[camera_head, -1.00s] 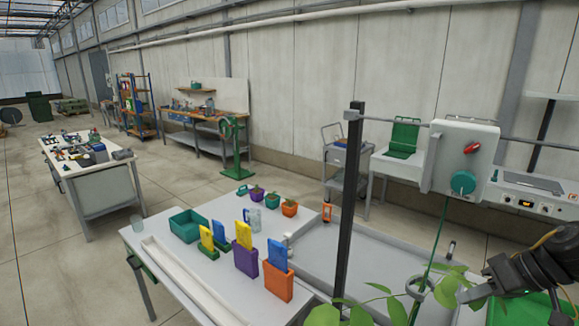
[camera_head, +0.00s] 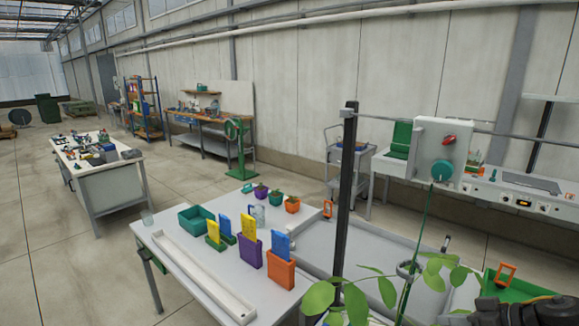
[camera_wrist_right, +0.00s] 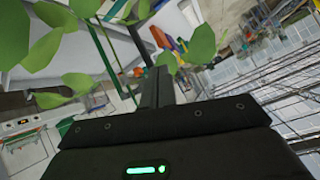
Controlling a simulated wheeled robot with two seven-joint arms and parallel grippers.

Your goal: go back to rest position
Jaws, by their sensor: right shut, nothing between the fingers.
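My right gripper (camera_head: 478,313) is a dark shape at the bottom right edge of the head view, partly cut off by the frame. In the right wrist view its dark fingers (camera_wrist_right: 157,86) are together and hold nothing. Green plant leaves (camera_head: 362,294) stand close to its left in the head view, and leaves (camera_wrist_right: 88,40) also hang close around the fingers in the right wrist view. I cannot tell whether they touch. My left gripper is not in view.
A dark upright post (camera_head: 345,210) stands by the plant. A grey control box (camera_head: 441,148) with a red switch and teal knob hangs at right. The white table (camera_head: 205,243) holds coloured pots and a teal bin (camera_head: 196,218). Open floor (camera_head: 60,240) lies at left.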

